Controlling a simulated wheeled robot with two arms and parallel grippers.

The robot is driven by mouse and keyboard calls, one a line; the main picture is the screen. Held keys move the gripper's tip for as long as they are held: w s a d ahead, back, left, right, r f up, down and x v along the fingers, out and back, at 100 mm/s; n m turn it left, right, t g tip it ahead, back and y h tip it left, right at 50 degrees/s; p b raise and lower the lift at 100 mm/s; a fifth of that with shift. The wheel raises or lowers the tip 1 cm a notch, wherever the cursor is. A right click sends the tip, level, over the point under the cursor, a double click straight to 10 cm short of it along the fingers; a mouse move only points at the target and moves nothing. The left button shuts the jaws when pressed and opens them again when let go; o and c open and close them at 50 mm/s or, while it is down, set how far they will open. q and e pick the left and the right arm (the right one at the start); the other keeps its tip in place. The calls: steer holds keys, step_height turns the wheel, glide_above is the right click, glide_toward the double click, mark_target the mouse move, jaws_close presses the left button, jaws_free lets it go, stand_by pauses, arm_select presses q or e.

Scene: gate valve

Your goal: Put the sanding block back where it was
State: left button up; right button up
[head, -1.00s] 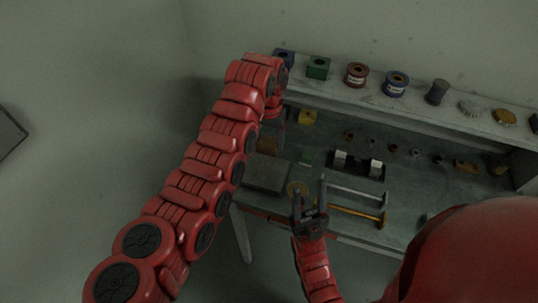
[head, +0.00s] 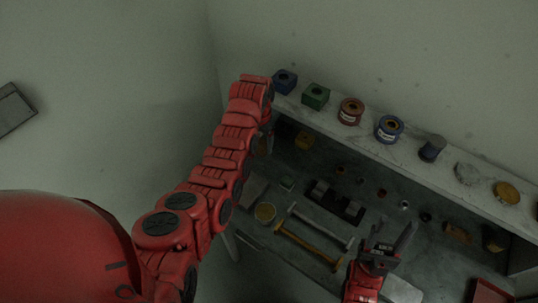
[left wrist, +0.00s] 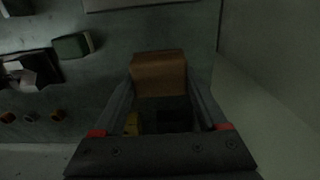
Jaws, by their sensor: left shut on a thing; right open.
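The sanding block appears as a brown block (left wrist: 158,72) between the fingertips of my left gripper (left wrist: 159,88) in the left wrist view. My left gripper is shut on it. In the head view the brown block (head: 264,146) shows just right of my left forearm, at the left end of the bench, and the forearm hides most of that gripper. I cannot tell whether the block touches the surface under it. My right gripper (head: 388,238) is open and empty over the front of the bench.
The bench (head: 325,228) holds a black fixture (head: 337,202), a yellow bar (head: 310,246), a grey bar (head: 320,227) and a yellow block (head: 304,141). A raised shelf behind carries a green block (head: 316,96) and several spools. A wall stands close on the left.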

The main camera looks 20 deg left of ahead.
mark_target(261, 141)
arm_select(q)
step_height(261, 141, down, 3)
steer(key=shift+a+r, duration=0.1)
steer(key=shift+r, duration=0.05)
steer(key=shift+f+b, duration=0.9)
steer(key=shift+f, duration=0.95)
steer(key=shift+f, duration=0.1)
steer(key=o, duration=1.2)
steer(key=shift+o, duration=0.2)
steer(key=shift+r, duration=0.25)
step_height(261, 141, up, 11)
steer(key=p, duration=0.3)
steer(key=shift+f, duration=0.1)
steer(key=shift+r, duration=0.5)
